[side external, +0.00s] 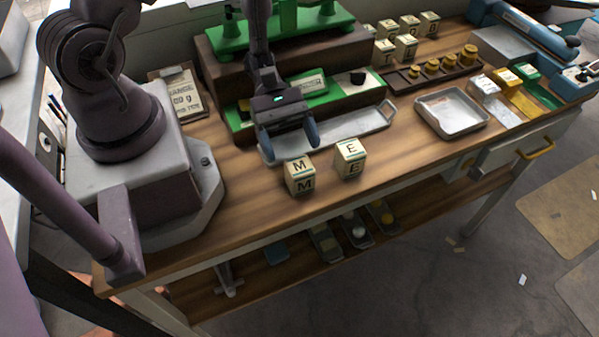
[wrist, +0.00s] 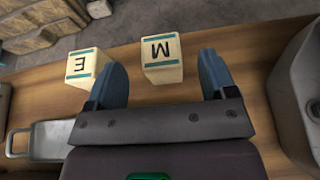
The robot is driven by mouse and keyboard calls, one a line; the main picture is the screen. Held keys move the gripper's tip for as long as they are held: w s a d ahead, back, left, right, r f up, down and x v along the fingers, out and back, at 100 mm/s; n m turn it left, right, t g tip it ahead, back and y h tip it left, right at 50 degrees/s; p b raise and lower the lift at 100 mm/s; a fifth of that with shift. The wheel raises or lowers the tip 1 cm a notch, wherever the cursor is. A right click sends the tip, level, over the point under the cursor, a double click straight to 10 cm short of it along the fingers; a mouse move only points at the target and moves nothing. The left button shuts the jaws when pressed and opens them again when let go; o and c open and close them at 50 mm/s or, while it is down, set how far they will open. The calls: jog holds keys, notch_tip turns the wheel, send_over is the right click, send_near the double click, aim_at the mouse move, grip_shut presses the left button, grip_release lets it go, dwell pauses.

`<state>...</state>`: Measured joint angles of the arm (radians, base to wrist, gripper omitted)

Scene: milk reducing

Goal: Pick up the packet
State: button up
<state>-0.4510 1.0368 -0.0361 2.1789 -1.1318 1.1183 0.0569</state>
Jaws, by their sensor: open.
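Two cream box-shaped packets with green bands stand near the front of the wooden bench. One is lettered M (side external: 300,175) and the other, to its right in the side view, is lettered E (side external: 349,158). My gripper (side external: 290,138) is open and empty, pointing down behind and above the M packet. In the wrist view, the M packet (wrist: 161,60) shows between my open fingers (wrist: 163,72), beyond the palm. The E packet (wrist: 85,68) is outside the fingers to the left, its edge partly covered by one finger. I see no contact with either.
Several similar lettered packets (side external: 407,46) stand at the back. A long metal tray (side external: 375,122) lies behind the E packet, before a green-and-brown scale-like stand (side external: 300,87). A square metal tray (side external: 451,111) is at right. The bench front is clear.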

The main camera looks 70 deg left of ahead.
aim_at(301, 168)
jog(key=x, duration=0.5)
jog(key=c, duration=1.3)
jog(key=shift+o, duration=0.2)
jog(key=shift+r, duration=0.1)
